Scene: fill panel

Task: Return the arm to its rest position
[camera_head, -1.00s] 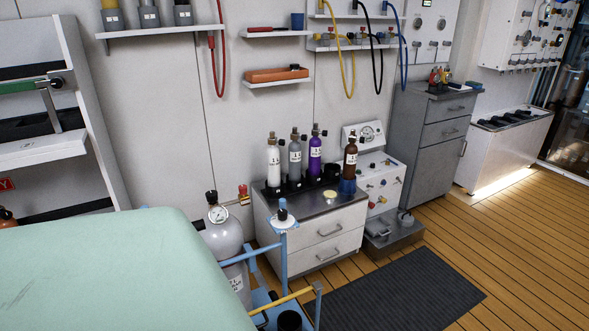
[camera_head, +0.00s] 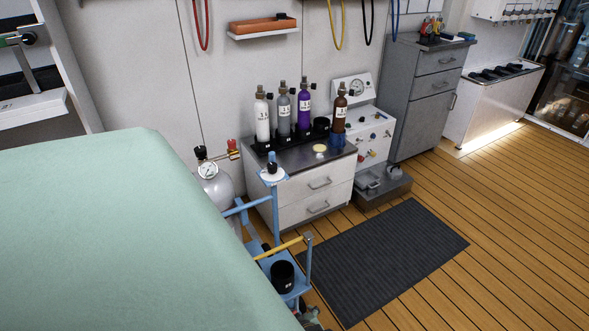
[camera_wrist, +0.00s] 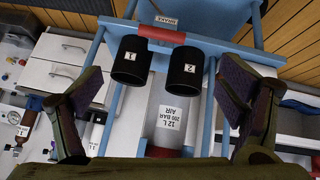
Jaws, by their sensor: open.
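My gripper (camera_wrist: 163,85) shows in the wrist view with its two dark fingers wide apart and nothing between them. Beyond the fingers is a blue frame cart (camera_wrist: 205,18) with two black cups, labelled 1 (camera_wrist: 131,60) and 2 (camera_wrist: 185,72). A pale cylinder labelled 12 L 200 bar air (camera_wrist: 168,117) shows below the cups in that view. I cannot tell the gap between fingers and cart. In the head view, the blue cart (camera_head: 276,212) stands right of the grey cylinder with a gauge (camera_head: 216,188). My arm is not clearly visible there.
A drawer cabinet (camera_head: 318,188) carries several small bottles in a black rack and a separate brown bottle (camera_head: 339,115). A valve panel (camera_head: 371,128) and a grey cabinet (camera_head: 423,105) stand to its right. A dark mat (camera_head: 385,258) lies on open wooden floor (camera_head: 490,215).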

